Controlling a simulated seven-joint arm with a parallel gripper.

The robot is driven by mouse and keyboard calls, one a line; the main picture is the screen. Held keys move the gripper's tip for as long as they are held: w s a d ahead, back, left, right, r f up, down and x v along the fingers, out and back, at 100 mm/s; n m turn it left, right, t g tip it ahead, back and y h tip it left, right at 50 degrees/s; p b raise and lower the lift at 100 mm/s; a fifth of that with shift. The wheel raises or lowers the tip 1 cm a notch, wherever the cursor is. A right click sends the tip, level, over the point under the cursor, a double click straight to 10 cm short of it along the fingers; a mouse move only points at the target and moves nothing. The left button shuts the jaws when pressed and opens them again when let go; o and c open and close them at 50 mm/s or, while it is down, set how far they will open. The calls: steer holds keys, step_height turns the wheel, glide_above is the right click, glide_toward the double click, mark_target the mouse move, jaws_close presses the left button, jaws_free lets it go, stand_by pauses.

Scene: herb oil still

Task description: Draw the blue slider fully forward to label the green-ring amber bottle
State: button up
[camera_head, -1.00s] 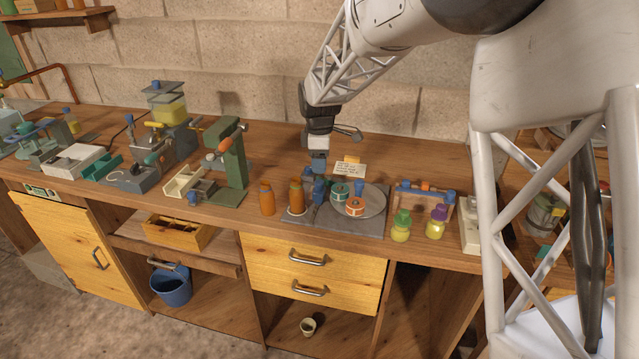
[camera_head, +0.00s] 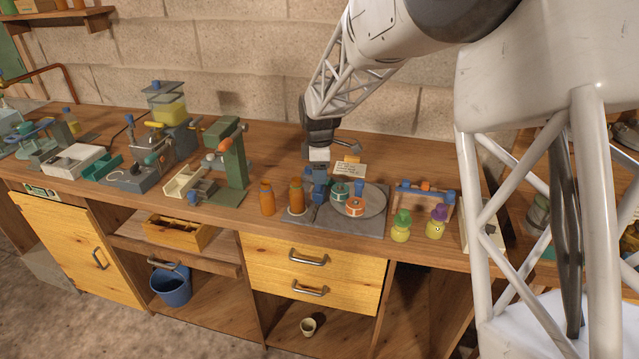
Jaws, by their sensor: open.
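The labelling station is a grey plate (camera_head: 372,228) with a round disc on the bench. A green-and-white reel (camera_head: 340,192) and an orange-and-white reel (camera_head: 355,207) sit on it. One amber bottle (camera_head: 296,194) stands upright at the plate's left end; another amber bottle (camera_head: 267,198) stands upright left of it, off the plate. I cannot make out a green ring on either. My gripper (camera_head: 319,194) points down, open, just right of the nearer-to-plate bottle and left of the reels. Blue parts show around its fingertips; the slider is largely hidden there and contact cannot be told.
A paper card (camera_head: 349,170) stands behind the reels. A small rack (camera_head: 424,193), a green-capped bottle (camera_head: 401,226) and a purple-capped bottle (camera_head: 436,222) stand to the right. A green press (camera_head: 232,165) stands left. The bench's front edge is close.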

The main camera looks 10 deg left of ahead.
mark_target(317, 190)
steer(key=shift+f, duration=2.15)
jaws_close()
